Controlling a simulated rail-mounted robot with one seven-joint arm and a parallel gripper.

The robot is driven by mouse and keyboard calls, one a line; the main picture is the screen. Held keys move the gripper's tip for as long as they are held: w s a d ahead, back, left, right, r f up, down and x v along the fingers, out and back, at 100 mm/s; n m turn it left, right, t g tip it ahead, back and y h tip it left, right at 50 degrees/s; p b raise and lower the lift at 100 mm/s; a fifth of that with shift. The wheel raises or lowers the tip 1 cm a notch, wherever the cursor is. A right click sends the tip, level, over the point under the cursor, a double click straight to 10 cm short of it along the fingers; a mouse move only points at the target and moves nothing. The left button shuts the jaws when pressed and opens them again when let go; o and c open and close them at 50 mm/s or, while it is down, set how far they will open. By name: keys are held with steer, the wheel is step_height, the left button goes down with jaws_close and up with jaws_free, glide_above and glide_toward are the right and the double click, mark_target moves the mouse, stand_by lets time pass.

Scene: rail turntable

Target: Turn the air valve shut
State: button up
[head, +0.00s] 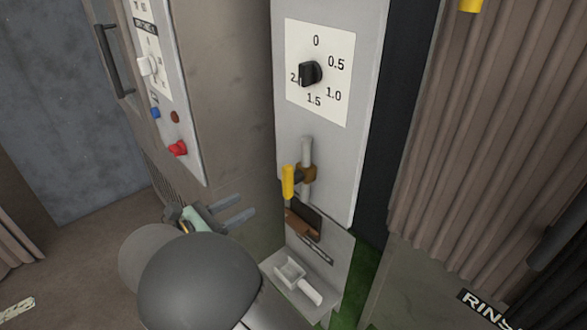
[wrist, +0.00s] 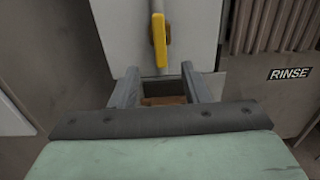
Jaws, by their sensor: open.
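The air valve has a yellow lever (head: 288,182) on a brass body (head: 306,173), set in a short vertical grey pipe on the light panel. The lever lies upright, roughly in line with the pipe; it also shows in the wrist view (wrist: 159,42) at top centre. My gripper (head: 247,204) is open and empty, to the left of the valve in the head view. In the wrist view, the gripper's two fingers (wrist: 159,76) point toward the panel, with the lever above and between their tips, apart from them.
A dial with a black knob (head: 310,74) is above the valve. A brown block (head: 303,219) and a shelf with a white scoop (head: 297,281) are below. A left panel has a red button (head: 178,148). Pleated curtains (head: 490,130) and a RINSE sign (wrist: 290,73) are at right.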

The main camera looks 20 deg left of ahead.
mark_target(293, 176)
steer(key=b+x, duration=0.1)
steer(key=x, duration=1.6)
steer(key=c, duration=0.8)
